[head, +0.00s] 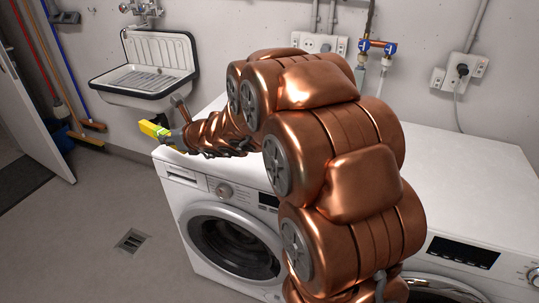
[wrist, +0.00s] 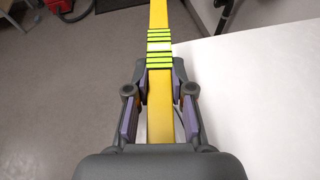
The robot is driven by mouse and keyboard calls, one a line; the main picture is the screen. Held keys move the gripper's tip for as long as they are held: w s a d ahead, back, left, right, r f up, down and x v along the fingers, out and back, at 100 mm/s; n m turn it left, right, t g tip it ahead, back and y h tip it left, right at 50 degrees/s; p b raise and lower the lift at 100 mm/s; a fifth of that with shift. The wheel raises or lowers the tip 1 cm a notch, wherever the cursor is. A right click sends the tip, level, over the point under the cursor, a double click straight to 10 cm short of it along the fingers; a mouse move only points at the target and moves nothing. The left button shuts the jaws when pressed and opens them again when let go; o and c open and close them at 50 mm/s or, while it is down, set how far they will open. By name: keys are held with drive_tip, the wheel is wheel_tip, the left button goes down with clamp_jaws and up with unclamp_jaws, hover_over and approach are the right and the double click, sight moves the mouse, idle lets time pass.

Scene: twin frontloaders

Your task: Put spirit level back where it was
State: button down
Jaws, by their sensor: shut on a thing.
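The spirit level (wrist: 158,112) is a long yellow bar with black and bright yellow-green bands around a pale section. In the wrist view it runs from between my fingers up past the top edge of the picture. My gripper (wrist: 159,85) is shut on it. In the head view the yellow level (head: 154,130) shows at the end of my arm, by the far left corner of the left washing machine (head: 222,215). My gripper (head: 180,135) is partly hidden there. I cannot tell whether the level touches the machine's top.
A wall sink (head: 145,70) hangs behind my gripper. Brooms (head: 80,135) lean at the left wall near an open door (head: 30,110). A second washing machine (head: 470,200) stands at right. Its white top is mostly bare. The floor (head: 90,220) at left is open around a drain (head: 131,241).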

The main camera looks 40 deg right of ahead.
drive_tip(key=s+d+f+n+y+b, duration=0.1)
drive_tip(key=s+d+b, duration=0.3)
drive_tip(key=s+d, duration=0.45)
drive_tip(key=s+d+f+n+y+b, duration=0.1)
drive_tip(key=s+d+f+b, duration=0.15)
drive_tip(key=s+d, duration=0.6)
drive_tip(key=shift+n+g+y, duration=0.3)
drive_tip(key=shift+g+y, duration=0.1)
drive_tip(key=shift+g, duration=0.2)
drive_tip(key=s+d+f+b, duration=0.1)
drive_tip(key=s+d, duration=0.1)
drive_tip(key=s, duration=0.1)
drive_tip(key=s+d+f+b, duration=0.1)
drive_tip(key=s+d, duration=0.1)
drive_tip(key=s, duration=0.1)
drive_tip(key=s+d+f+b, duration=0.1)
drive_tip(key=s+d, duration=0.1)
drive_tip(key=shift+s+d+f, duration=0.15)
drive_tip(key=shift+s+f, duration=0.15)
drive_tip(key=shift+s, duration=0.1)
drive_tip(key=w, duration=0.5)
drive_tip(key=w+d+f, duration=0.1)
drive_tip(key=w, duration=0.4)
drive_tip(key=w+d, duration=0.1)
drive_tip(key=w, duration=0.4)
drive_tip(key=shift+d+f, duration=0.25)
drive_tip(key=shift+f, duration=0.05)
drive_tip(key=shift+w+f, duration=0.25)
drive_tip(key=shift+f+b, duration=0.4)
drive_tip(key=shift+f, duration=1.1)
